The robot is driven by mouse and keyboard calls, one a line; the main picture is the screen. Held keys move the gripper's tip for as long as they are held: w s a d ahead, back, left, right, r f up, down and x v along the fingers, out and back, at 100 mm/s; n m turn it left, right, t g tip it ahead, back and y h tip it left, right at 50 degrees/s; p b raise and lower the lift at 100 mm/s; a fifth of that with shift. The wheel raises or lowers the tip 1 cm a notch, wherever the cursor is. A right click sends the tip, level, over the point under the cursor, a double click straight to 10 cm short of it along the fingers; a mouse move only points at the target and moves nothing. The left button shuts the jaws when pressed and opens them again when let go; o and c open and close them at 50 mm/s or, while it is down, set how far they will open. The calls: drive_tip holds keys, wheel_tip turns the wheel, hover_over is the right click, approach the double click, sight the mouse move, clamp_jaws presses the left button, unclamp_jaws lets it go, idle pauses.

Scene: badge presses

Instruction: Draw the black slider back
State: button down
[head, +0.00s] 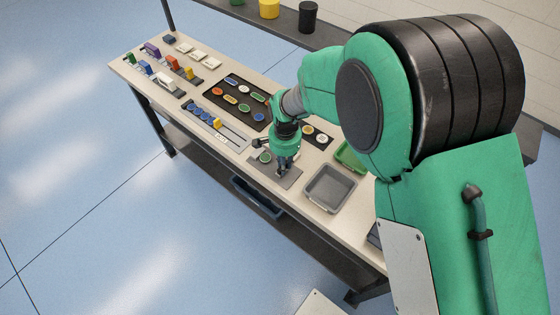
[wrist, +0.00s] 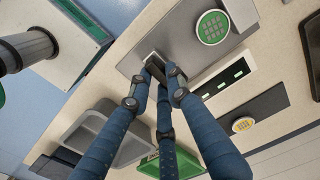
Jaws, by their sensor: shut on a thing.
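My gripper (head: 283,169) points down over a grey plate (head: 292,183) near the front edge of the bench. In the wrist view, its blue fingers (wrist: 157,70) are closed around a small dark piece (wrist: 152,58) on the same grey plate (wrist: 178,38). This piece looks like the black slider, but the fingers hide most of it.
A grey tray (head: 330,189) and a green tray (head: 350,156) stand close to the right of the plate. A black mat (head: 222,101) with coloured discs lies behind left. Several coloured blocks on rails stand at the far left.

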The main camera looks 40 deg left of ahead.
drive_tip(key=shift+d, duration=0.25)
drive_tip(key=c, duration=1.6)
unclamp_jaws()
drive_tip(key=shift+d, duration=0.1)
drive_tip(key=shift+r, duration=0.1)
drive_tip(key=shift+a+r, duration=0.15)
drive_tip(key=shift+a, duration=0.05)
drive_tip(key=shift+r, duration=5.7)
